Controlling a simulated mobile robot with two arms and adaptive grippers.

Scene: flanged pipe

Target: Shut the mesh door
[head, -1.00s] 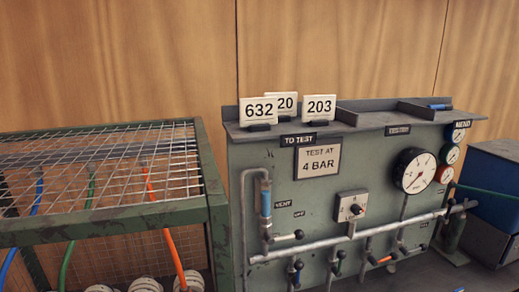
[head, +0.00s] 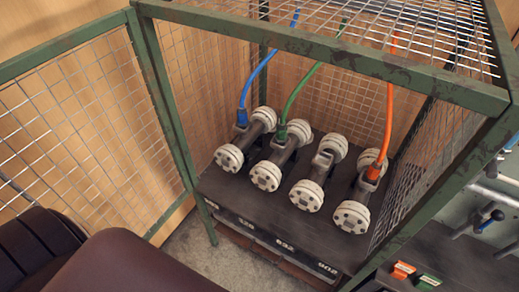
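The mesh door (head: 85,130) is a green-framed wire panel in the left of the head view. It stands swung open, hinged at the cage's front left post (head: 160,95). The green cage (head: 330,50) has its front open, and several flanged pipes (head: 265,177) are visible inside on a dark shelf. Blue, green and orange hoses run down to three of them. Dark rounded parts of my own body cover the lower left corner and hide the door's lower part. Neither of my grippers is in view.
Number labels (head: 285,247) line the shelf's front edge. To the right, a bench (head: 455,262) holds an orange tag (head: 402,270) and a green tag (head: 428,281), below a valve handle (head: 492,216). Bare floor (head: 190,250) shows in front of the cage.

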